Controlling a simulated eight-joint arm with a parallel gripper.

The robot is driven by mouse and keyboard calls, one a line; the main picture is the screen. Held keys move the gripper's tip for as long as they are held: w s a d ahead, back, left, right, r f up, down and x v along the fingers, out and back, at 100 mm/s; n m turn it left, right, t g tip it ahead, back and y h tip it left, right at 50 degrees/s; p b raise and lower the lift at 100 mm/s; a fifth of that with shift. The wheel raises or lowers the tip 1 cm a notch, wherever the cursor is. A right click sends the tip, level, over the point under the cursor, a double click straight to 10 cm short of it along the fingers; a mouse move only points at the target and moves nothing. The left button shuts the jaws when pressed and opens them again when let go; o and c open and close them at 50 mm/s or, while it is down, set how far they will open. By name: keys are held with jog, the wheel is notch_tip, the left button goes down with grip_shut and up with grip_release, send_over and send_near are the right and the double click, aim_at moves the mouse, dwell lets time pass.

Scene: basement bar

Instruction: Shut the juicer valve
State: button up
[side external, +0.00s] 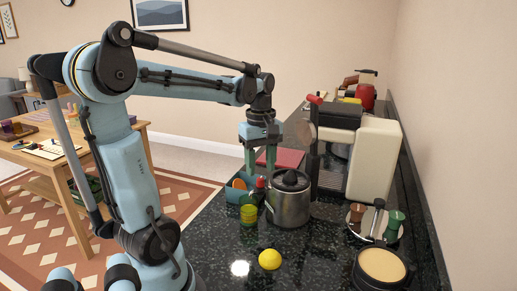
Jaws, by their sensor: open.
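The juicer (289,206) is a round metal body with a dark ribbed top, standing on the dark counter. A small dark part shows at its left side, but I cannot make out the valve or its position. My gripper (260,167) points down with its two green fingers apart and empty. In the picture it is up and left of the juicer, above a blue container and a small red-topped item (260,183). I cannot tell its exact distance from the juicer.
A yellow-green can (248,216) stands left of the juicer, and a yellow lemon (270,260) lies in front. The coffee machine (372,160) stands at the right. The counter near the lemon is clear.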

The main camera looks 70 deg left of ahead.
aim_at(261, 178)
notch_tip(261, 178, up, 8)
jog(key=shift+r, duration=0.25)
dwell(0.4)
jog(key=d+f+m+t, duration=0.3)
jog(key=d+f+m, duration=0.2)
jog(key=d+m, duration=0.4)
jog(key=w+d+f+m+t, duration=0.1)
jog(key=d+f+m+t, duration=0.3)
jog(key=d+f+m, duration=0.2)
jog(key=d+m, duration=0.2)
jog(key=m, duration=0.1)
jog(key=shift+w+d+m, duration=0.2)
jog(key=shift+d+m, duration=0.1)
jog(key=shift+d, duration=0.05)
